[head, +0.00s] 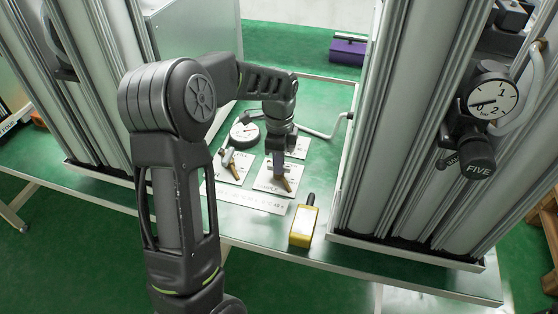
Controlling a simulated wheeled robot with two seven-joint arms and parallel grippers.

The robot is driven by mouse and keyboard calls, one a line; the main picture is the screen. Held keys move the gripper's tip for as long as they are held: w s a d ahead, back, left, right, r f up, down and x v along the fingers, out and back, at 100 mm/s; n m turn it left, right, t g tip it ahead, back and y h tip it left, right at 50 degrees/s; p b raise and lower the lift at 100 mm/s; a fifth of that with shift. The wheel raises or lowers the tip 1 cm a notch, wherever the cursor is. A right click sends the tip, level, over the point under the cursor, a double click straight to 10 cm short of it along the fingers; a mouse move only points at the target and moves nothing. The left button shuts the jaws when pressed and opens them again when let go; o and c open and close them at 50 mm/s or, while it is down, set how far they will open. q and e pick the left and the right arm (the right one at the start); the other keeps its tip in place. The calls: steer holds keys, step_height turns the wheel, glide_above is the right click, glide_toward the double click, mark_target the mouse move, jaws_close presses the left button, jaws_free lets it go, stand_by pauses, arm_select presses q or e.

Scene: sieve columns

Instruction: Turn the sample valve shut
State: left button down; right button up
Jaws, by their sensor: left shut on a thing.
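My left arm reaches in from the lower left, over the green bench between two columns. My left gripper (280,163) points down over the plate lettered SAMPLE (268,185) and is shut on the sample valve, whose brass-coloured handle tip (287,184) shows below the fingers. The fingers hide most of the valve, so its exact angle is hard to tell. A second valve (229,157) with a grey and brass handle stands on the plate to the left, apart from the gripper. My right gripper is not in view.
A round gauge (244,134) stands behind the valves. A yellow block-shaped tool (303,224) lies at the bench's front edge, right of the plates. The right column (398,120) carries a pressure gauge (492,98) and a black knob lettered FIVE (477,163). A purple box (348,50) stands farther back.

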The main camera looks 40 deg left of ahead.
arm_select(q)
steer(key=shift+m, duration=0.6)
steer(key=c, duration=1.4)
jaws_free()
step_height(320, 180, up, 8)
steer(key=shift+f, duration=0.1)
